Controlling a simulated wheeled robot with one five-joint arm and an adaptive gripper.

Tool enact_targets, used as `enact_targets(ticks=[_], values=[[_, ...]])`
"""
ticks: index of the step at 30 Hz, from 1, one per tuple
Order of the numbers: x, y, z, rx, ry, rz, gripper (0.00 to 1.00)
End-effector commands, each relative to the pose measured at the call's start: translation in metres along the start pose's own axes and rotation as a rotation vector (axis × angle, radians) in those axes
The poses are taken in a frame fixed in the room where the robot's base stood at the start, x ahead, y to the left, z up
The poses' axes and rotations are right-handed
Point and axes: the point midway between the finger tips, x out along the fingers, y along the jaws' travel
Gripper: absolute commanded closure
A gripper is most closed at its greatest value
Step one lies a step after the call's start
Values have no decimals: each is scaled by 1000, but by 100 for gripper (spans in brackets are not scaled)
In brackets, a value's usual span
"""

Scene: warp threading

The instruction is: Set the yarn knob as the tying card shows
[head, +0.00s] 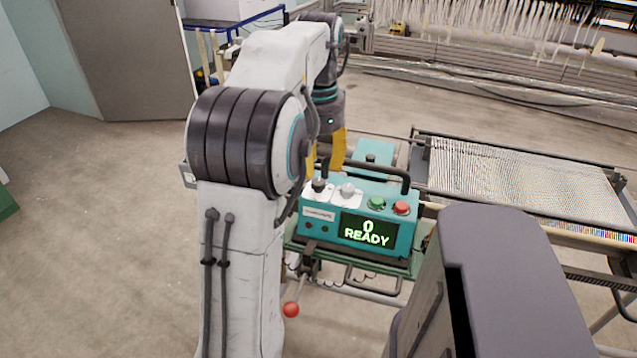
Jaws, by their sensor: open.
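A teal control box (373,187) stands on a green stand. On its top are a dark knob (318,185) and a light grey knob (348,190), each on a white plate, beside a green button (376,202) and a red button (401,208). I cannot tell which knob is the yarn knob. I cannot make out a tying card.
A lever with a red ball (291,309) sticks out below the stand. A frame of stretched warp threads (520,175) lies to the right. A loom (480,50) stands behind.

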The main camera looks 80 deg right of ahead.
Motion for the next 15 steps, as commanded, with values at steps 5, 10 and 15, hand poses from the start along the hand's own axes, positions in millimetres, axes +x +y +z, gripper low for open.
enact_targets(ticks=[5,10,15], values=[[24,0,0,-1,-1,1,62],[38,0,0,-2,0,0,62],[43,0,0,-2,1,-1,62]])
